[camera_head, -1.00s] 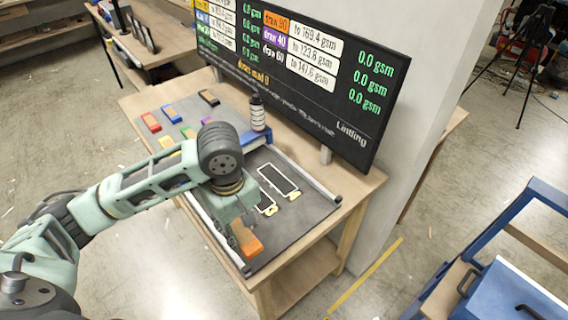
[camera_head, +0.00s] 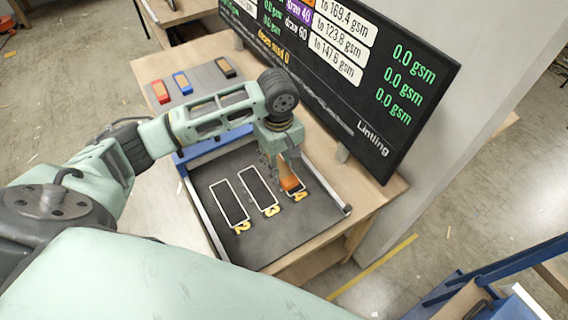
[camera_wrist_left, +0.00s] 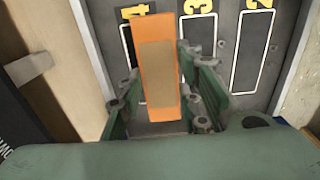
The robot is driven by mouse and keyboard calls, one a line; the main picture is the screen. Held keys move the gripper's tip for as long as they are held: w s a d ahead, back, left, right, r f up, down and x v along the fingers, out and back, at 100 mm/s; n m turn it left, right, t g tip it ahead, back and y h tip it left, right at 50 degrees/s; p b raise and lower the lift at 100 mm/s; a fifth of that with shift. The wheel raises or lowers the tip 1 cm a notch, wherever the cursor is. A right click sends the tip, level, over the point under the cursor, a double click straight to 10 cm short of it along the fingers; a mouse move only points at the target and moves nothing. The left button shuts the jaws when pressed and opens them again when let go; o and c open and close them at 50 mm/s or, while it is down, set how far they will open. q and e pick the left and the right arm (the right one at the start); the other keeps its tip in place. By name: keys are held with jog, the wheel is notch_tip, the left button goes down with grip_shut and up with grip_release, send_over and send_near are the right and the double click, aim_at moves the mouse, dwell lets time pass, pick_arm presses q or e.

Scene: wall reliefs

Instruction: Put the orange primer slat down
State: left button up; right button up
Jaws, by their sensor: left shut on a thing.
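The orange primer slat (camera_head: 291,184) is held in my left gripper (camera_head: 284,170), over the outlined slot marked 4 (camera_head: 302,188) on the dark board (camera_head: 262,239). In the left wrist view the slat (camera_wrist_left: 157,65), with a tan face, stands between the two green fingers of the gripper (camera_wrist_left: 160,100). It partly covers the slot 4 outline (camera_wrist_left: 127,45). I cannot tell whether the slat touches the board. The slots marked 3 (camera_head: 259,190) and 2 (camera_head: 229,203) beside it are empty. My right gripper is not in view.
Red (camera_head: 160,92), blue (camera_head: 182,83) and black (camera_head: 226,68) slats lie on the grey mat at the back left. A blue bar (camera_head: 190,153) crosses the board's far side. A large dark display (camera_head: 360,90) stands behind the table.

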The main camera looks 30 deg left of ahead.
aim_at(284, 166)
pick_arm(q)
jog(key=w, duration=0.1)
jog(key=w+f, duration=0.1)
jog(key=w, duration=0.1)
jog(key=shift+w+a+f, duration=0.15)
jog(key=shift+a+f, duration=0.05)
jog(key=shift+f, duration=0.3)
jog(key=shift+f+p, duration=0.35)
notch_tip(284, 166, down, 3)
jog(key=shift+f+p, duration=0.1)
jog(key=shift+p, duration=0.25)
jog(key=shift+f, duration=0.1)
jog(key=o, duration=0.8)
jog(key=shift+c, duration=0.2)
jog(key=o, duration=0.4)
jog(key=shift+f, duration=0.1)
jog(key=shift+c, duration=0.2)
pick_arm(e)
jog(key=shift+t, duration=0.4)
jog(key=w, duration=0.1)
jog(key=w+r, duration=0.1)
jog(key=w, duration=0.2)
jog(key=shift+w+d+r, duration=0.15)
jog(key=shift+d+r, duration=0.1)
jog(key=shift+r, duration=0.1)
